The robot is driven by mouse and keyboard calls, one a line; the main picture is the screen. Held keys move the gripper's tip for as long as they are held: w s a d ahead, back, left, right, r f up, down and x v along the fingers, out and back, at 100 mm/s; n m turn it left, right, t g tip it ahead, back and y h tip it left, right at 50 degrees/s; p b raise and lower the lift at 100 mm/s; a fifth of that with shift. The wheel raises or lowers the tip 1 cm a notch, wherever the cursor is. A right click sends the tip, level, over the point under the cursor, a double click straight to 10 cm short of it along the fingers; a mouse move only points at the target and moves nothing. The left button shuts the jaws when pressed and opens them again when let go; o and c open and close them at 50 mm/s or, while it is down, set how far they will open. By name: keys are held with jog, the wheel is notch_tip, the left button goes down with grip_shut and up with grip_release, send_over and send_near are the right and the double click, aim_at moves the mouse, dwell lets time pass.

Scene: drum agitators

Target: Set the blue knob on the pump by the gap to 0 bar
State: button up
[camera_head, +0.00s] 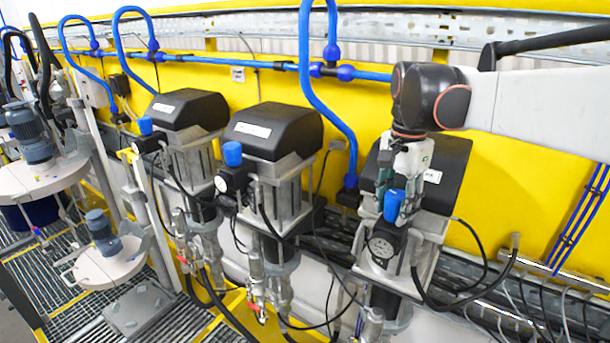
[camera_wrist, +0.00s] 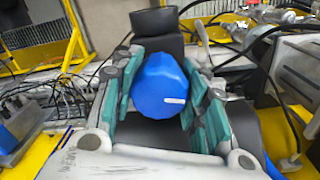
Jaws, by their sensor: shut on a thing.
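The blue knob (camera_head: 393,205) sits on top of the pressure regulator of the rightmost pump (camera_head: 420,265). A round dial gauge (camera_head: 381,246) faces forward just below it; its needle is too small to read. My gripper (camera_head: 405,188) reaches down onto this knob from above. In the wrist view the knob (camera_wrist: 155,84) lies between the green-padded fingers (camera_wrist: 160,100), which are shut on it. A short white mark shows on the knob's face, to the right of its centre. The pump's black cover is partly hidden behind my gripper and arm.
Two similar pumps with blue knobs (camera_head: 232,153) (camera_head: 145,125) stand to the left. Blue air hoses (camera_head: 318,80) loop down from a pipe on the yellow wall. Black cables (camera_head: 470,300) hang around the right pump. Drum lids with agitators (camera_head: 100,255) stand at the far left.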

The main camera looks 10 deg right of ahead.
aim_at(397, 193)
jog(key=n, duration=0.2)
jog(key=n+b, duration=0.1)
jog(key=n, duration=0.1)
jog(key=shift+s+r+n, duration=0.1)
jog(key=shift+s+n, duration=0.1)
jog(key=shift+n, duration=0.2)
jog(key=shift+n+b, duration=0.65)
jog(key=shift+n, duration=1.25)
jog(key=o, duration=0.8)
jog(key=shift+o, duration=0.2)
jog(key=shift+w, duration=0.3)
jog(key=shift+s, duration=0.2)
jog(key=r, duration=0.8)
jog(key=w+r, duration=0.1)
jog(key=r, duration=0.3)
jog(key=shift+d, duration=0.1)
